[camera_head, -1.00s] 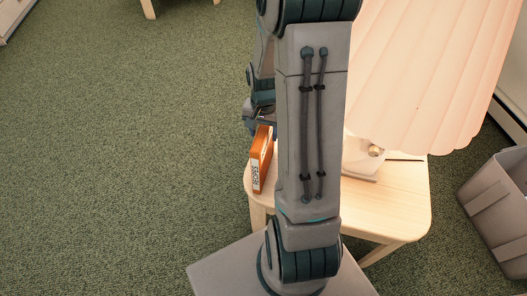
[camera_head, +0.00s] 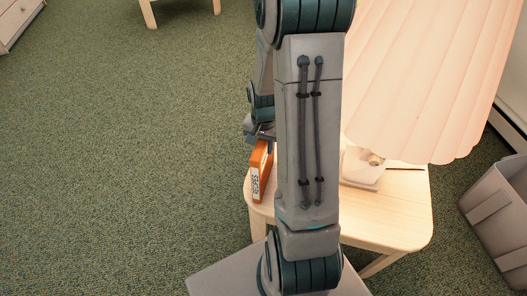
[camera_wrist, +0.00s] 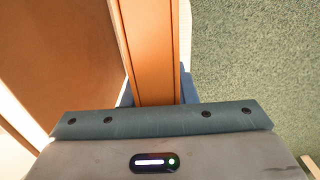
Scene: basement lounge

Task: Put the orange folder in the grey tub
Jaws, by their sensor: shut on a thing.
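The orange folder (camera_head: 260,172), with a white label reading "RECIPES" on its spine, stands upright at the left edge of the small wooden table (camera_head: 390,215). My gripper (camera_head: 263,139) is shut on its upper part; my arm partly hides the hold. In the wrist view the orange folder (camera_wrist: 150,50) runs up between my fingers, and my gripper (camera_wrist: 158,95) shows at its near end. I cannot tell whether the folder still touches the table. The grey tub (camera_head: 497,215) stands on the floor at the right edge, partly cut off.
A lamp with a large pleated pink shade (camera_head: 420,75) stands on the table, between the folder and the tub. Green carpet (camera_head: 120,150) is clear on the left. A white cabinet (camera_head: 18,20) and wooden furniture legs (camera_head: 150,12) are at the back.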

